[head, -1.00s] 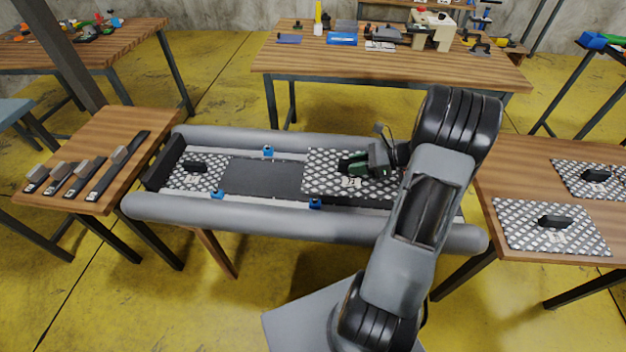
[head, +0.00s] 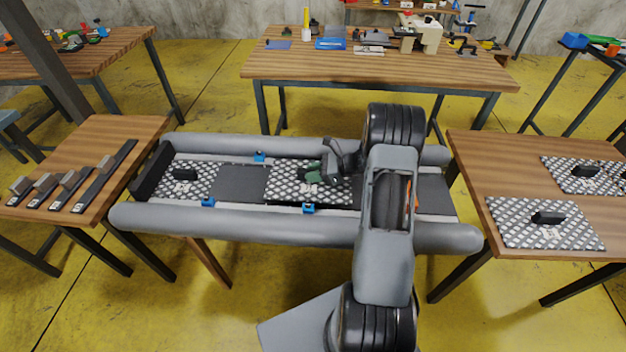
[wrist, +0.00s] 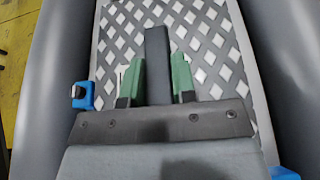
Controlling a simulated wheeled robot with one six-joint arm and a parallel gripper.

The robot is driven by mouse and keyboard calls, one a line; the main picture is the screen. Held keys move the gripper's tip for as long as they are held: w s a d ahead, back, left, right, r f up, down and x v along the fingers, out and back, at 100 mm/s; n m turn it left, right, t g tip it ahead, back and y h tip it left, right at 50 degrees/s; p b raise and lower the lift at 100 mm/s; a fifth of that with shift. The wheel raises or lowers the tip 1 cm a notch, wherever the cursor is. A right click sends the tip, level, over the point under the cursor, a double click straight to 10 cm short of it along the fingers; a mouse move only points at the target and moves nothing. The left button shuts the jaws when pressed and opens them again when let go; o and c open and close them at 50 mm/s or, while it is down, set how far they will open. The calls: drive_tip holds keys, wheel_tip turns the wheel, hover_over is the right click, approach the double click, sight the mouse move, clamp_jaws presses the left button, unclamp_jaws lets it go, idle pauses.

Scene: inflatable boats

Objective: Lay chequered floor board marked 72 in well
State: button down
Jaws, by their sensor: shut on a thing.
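My gripper (head: 316,172) is shut on the black handle (wrist: 157,55) of a chequered floor board (head: 284,185). The board is in the boat's well, between the two grey tubes, at about the middle of its length. In the wrist view the board (wrist: 118,45) lies between the tubes, with the green fingers on both sides of its handle. Its number cannot be read, and my arm hides part of its right end. I cannot tell whether it rests fully on the floor. Another chequered board (head: 200,188) lies at the well's left end, with a dark bare strip (head: 239,184) between the two.
Blue clips (head: 308,208) sit along both tubes (head: 270,222). Two chequered boards lie on the right table, the nearer one (head: 515,228) at its front. Handled dark strips (head: 105,178) lie on the left table. A back table (head: 300,66) holds assorted items.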

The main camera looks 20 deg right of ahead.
drive_tip(key=shift+f, duration=1.4)
drive_tip(key=shift+f, duration=0.2)
drive_tip(key=c, duration=0.9)
unclamp_jaws()
drive_tip(key=shift+s, duration=0.1)
